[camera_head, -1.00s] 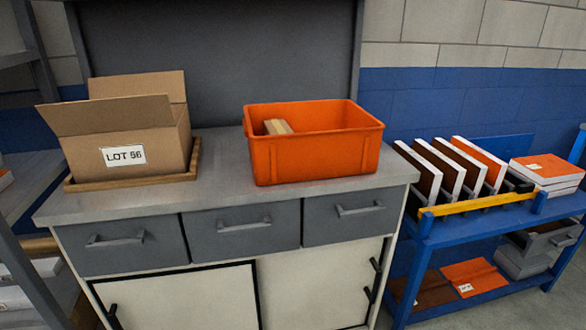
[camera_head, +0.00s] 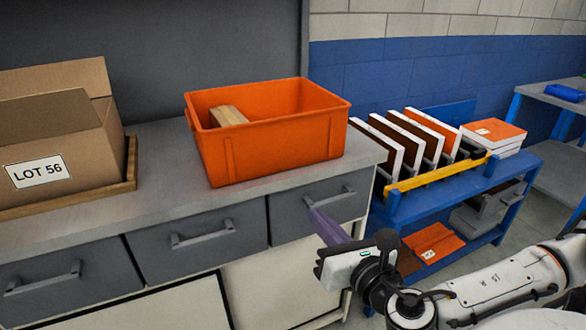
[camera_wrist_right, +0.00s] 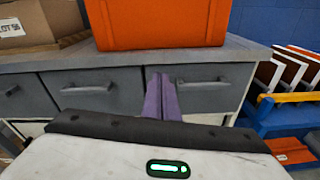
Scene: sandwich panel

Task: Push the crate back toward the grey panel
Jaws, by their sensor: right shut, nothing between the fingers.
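The orange crate (camera_head: 275,143) stands on the grey worktop (camera_head: 165,180), near its front right part, with a light wooden block (camera_head: 227,116) inside. It also shows at the top of the right wrist view (camera_wrist_right: 160,22). The grey panel (camera_head: 205,45) rises behind the worktop. My right gripper (camera_head: 315,214) has purple fingers, shut and empty. It is in front of the drawers, below the worktop edge and apart from the crate. In the right wrist view its closed fingers (camera_wrist_right: 160,80) point toward the drawer fronts below the crate. My left gripper is not in view.
An open cardboard box labelled LOT 56 (camera_head: 50,140) sits on a wooden tray (camera_head: 131,165) left of the crate. A blue cart (camera_head: 400,205) with upright panels stands close on the right. Drawer handles (camera_head: 203,234) stick out below the worktop.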

